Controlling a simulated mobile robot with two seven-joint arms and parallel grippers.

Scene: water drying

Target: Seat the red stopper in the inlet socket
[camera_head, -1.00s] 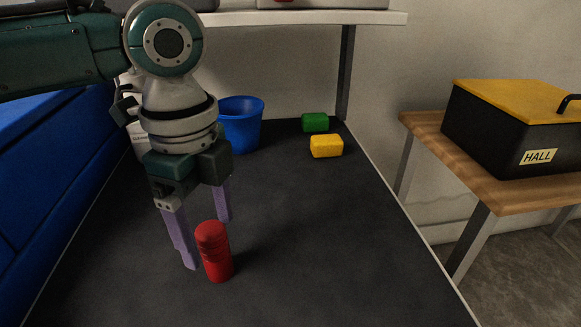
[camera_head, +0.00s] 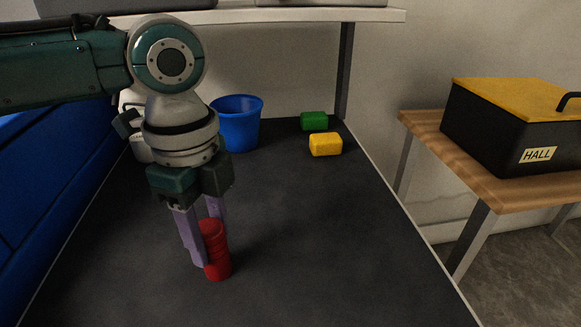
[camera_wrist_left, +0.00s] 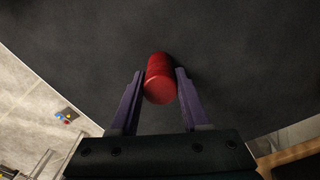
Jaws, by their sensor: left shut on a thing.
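The red stopper (camera_head: 217,255) is a ribbed red cylinder standing upright on the dark table top in the head view. My left gripper (camera_head: 212,250) reaches down from above with its purple fingers around the stopper, shut on it. In the left wrist view the stopper (camera_wrist_left: 160,78) sits between the two fingertips of the gripper (camera_wrist_left: 161,82), its round end toward the camera. I cannot make out an inlet socket in either view. My right gripper is in neither view.
A blue bucket (camera_head: 238,124) stands at the back of the dark table (camera_head: 300,230), with a green block (camera_head: 314,121) and a yellow block (camera_head: 325,144) to its right. A wooden side table (camera_head: 490,185) holds a black box (camera_head: 500,135) labelled HALL. The table's middle and right are clear.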

